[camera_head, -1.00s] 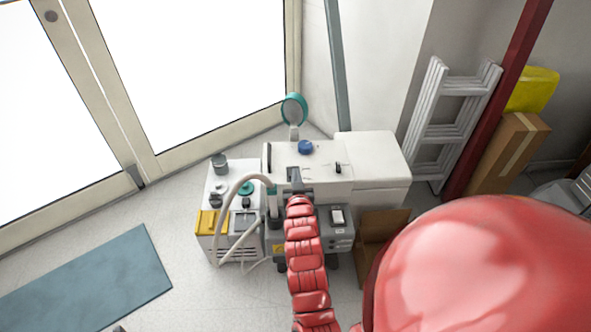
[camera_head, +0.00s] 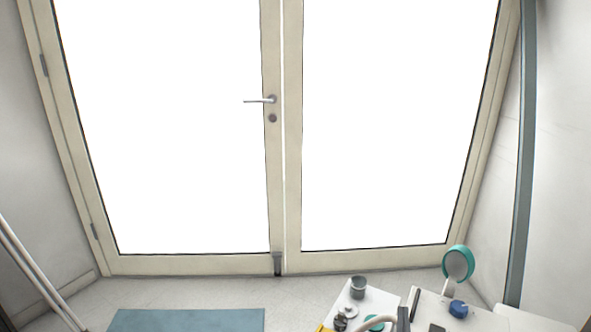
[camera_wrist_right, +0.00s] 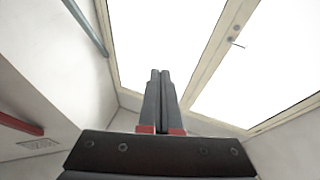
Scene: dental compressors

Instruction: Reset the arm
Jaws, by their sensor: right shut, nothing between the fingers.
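My right gripper (camera_wrist_right: 160,80) shows in the right wrist view, with its two dark fingers side by side and shut on nothing. It points toward the glazed doors and the corner of the room, clear of any object. In the head view I cannot make out my right arm. The white dental compressor unit (camera_head: 470,318) is at the lower right of the head view, cut off by the bottom edge. A blue knob (camera_head: 458,309) and a round teal-rimmed part (camera_head: 459,264) stand on it. My left gripper is not in view.
Glazed double doors with a handle (camera_head: 262,100) fill most of the head view. A smaller white unit (camera_head: 375,299) with a grey cup (camera_head: 358,287) stands beside the compressor. A blue mat (camera_head: 187,320) lies on the floor. A grey pipe (camera_head: 522,160) runs up the right wall.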

